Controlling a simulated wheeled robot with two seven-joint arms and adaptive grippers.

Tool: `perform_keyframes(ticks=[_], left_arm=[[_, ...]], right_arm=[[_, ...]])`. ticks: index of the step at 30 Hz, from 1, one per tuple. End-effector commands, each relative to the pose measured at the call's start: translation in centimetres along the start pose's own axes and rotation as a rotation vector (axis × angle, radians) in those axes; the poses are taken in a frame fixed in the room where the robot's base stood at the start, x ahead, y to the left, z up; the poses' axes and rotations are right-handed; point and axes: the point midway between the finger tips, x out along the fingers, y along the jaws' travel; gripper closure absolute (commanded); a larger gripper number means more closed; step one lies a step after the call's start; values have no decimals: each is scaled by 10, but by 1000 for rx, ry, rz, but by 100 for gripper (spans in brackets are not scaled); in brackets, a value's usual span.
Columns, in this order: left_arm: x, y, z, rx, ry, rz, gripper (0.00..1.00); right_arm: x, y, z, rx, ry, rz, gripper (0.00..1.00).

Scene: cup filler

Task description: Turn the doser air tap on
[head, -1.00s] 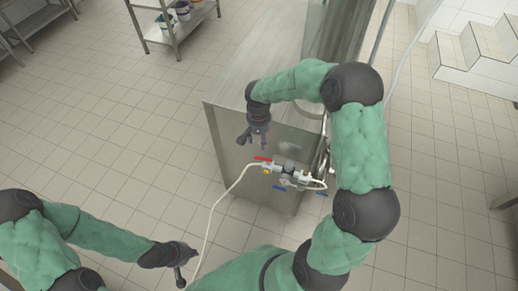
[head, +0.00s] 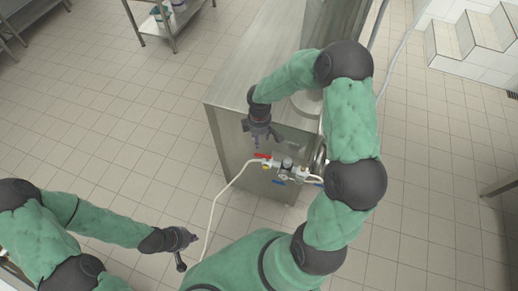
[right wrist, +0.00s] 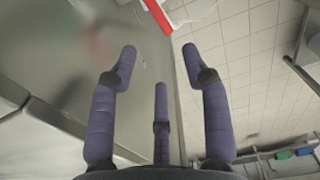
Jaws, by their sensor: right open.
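The doser air tap has a red lever (head: 263,156) on a pipe fitting at the front of the steel machine (head: 232,135). The red lever also shows at the top edge of the right wrist view (right wrist: 158,15). My right gripper (head: 262,140) is open and empty, just above and behind the red lever in the head view. In the right wrist view its fingers (right wrist: 160,75) are spread, with the lever beyond the fingertips and apart from them. My left gripper (head: 187,250) hangs low at the left, away from the tap; its jaw opening is not clear.
A white hose (head: 213,215) runs from the fitting down to the floor side. Blue levers (head: 278,182) and a gauge (head: 287,163) sit next to the red lever. A steel shelf (head: 170,25) stands at the back. Tiled floor at the left is clear.

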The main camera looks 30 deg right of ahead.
Motion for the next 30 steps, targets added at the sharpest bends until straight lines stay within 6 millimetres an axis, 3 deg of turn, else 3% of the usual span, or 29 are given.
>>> perform_keyframes(ticks=[18,24,30], left_arm=[[22,-8,-1,0,0,0,100],[24,-9,-1,0,0,0,100],[24,-9,-1,0,0,0,100]], right_arm=[[92,0,1,-1,-2,-2,52],[106,-1,0,0,-1,-1,52],[107,0,0,-1,-1,-1,52]])
